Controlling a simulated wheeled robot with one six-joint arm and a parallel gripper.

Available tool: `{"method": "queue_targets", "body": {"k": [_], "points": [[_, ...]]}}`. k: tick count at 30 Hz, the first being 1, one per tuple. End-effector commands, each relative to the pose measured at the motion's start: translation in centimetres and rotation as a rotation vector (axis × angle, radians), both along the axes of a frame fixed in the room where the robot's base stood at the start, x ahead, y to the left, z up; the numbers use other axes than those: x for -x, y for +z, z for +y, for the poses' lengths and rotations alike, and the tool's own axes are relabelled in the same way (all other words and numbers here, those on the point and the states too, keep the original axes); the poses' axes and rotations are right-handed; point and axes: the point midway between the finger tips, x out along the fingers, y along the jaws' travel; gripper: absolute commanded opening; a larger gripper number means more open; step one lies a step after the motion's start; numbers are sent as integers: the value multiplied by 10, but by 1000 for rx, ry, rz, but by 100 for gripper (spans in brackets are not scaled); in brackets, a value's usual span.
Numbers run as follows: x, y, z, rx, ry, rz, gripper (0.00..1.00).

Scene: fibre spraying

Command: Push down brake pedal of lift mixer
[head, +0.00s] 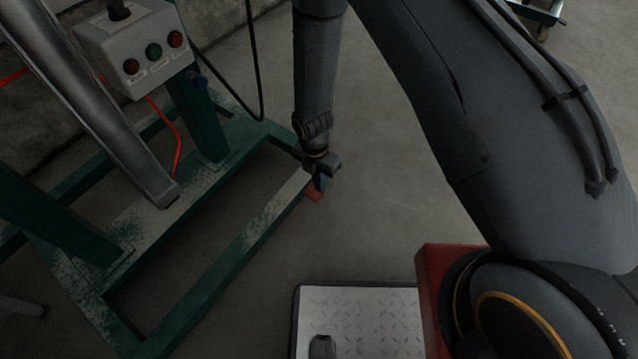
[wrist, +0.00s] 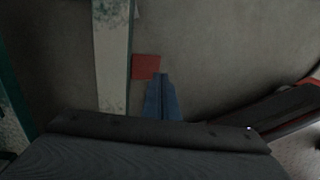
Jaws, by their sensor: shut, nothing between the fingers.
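The lift mixer's green frame (head: 239,249) stands on the floor at left in the head view, its paint worn pale in patches. A small red pedal (head: 314,193) sits low beside the frame's right-hand bar, near its far corner. It also shows as a red square (wrist: 146,67) right of the pale bar in the wrist view. My gripper (head: 321,183) points down over the pedal, with its blue fingers shut and empty. In the wrist view the fingertips (wrist: 161,76) are just beside the pedal's lower right edge. I cannot tell whether they touch it.
A grey control box (head: 135,50) with red and green buttons is mounted on the frame at upper left. A black cable (head: 257,75) hangs down to the frame. Bare floor (head: 395,205) lies right of the pedal. My own base is at lower right.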

Motion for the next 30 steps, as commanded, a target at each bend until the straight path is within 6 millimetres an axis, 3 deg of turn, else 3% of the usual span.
{"method": "queue_targets", "body": {"k": [12, 18, 30], "points": [[7, 79, -13, 0, -3, -2, 0], [10, 108, -18, -1, -4, -2, 0], [12, 119, -20, 0, -2, 0, 0]]}}
